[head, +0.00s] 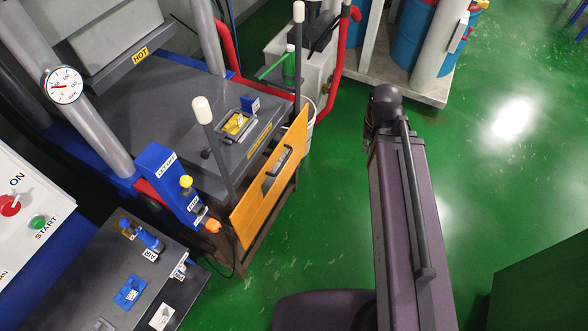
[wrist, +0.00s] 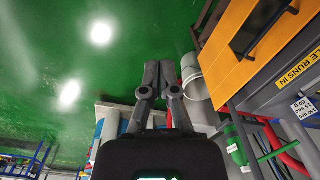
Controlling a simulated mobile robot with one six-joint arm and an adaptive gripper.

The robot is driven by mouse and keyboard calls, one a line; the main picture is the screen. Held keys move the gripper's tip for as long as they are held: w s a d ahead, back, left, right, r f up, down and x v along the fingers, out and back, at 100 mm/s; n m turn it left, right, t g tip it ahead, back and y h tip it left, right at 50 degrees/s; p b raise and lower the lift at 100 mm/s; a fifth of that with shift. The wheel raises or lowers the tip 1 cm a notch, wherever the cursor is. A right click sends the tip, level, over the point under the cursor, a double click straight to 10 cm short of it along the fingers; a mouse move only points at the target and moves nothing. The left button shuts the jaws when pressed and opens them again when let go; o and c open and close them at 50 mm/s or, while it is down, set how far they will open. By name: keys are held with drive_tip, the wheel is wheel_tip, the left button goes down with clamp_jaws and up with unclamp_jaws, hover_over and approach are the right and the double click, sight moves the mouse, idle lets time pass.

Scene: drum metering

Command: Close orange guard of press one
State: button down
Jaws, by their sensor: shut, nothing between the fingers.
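The orange guard (head: 257,208) of the press is a flat panel with a dark handle (head: 277,168). It sits low across the front of the press bed (head: 150,95), between two dark posts with white tips, and the space above the bed is open to view. In the wrist view the guard (wrist: 228,70) is at the upper right, with its dark handle (wrist: 262,25) on it. My gripper (wrist: 159,68) is shut and empty in the wrist view, left of the guard and apart from it. The gripper is not visible in the head view.
A blue control box (head: 168,180) and a grey bench (head: 110,285) stand left of the guard. A white tank (head: 300,70) with red pipe is behind. Blue drums (head: 410,35) stand on a pallet at the back.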

drive_tip(key=w+a+f+m+t+y+b, duration=0.1)
drive_tip(key=w+a+f+m+y+b, duration=0.2)
drive_tip(key=f+b, duration=1.4)
drive_tip(key=w+a+f+m+t+y+b, duration=0.1)
drive_tip(key=w+a+f+m+y+b, duration=0.2)
drive_tip(key=w+a+f+m+b, duration=0.3)
drive_tip(key=w+a+f+m+t+y+b, duration=0.2)
drive_tip(key=w+f+m+b, duration=1.1)
drive_tip(key=f+b, duration=1.5)
drive_tip(key=w+a+y+b, duration=0.1)
drive_tip(key=w+a+b, duration=0.1)
drive_tip(key=b, duration=0.4)
drive_tip(key=shift+w+a+f+b, duration=0.2)
drive_tip(key=shift+w+b, duration=0.1)
drive_tip(key=shift+w, duration=0.25)
drive_tip(key=shift+a+f, duration=0.1)
drive_tip(key=shift+f, duration=0.05)
drive_tip(key=shift+b+x, duration=3.25)
drive_tip(key=shift+x, duration=1.75)
drive_tip(key=shift+s+r+p, duration=0.1)
drive_tip(key=shift+r+p, duration=2.05)
drive_tip(key=shift+r, duration=0.05)
drive_tip(key=shift+r, duration=0.15)
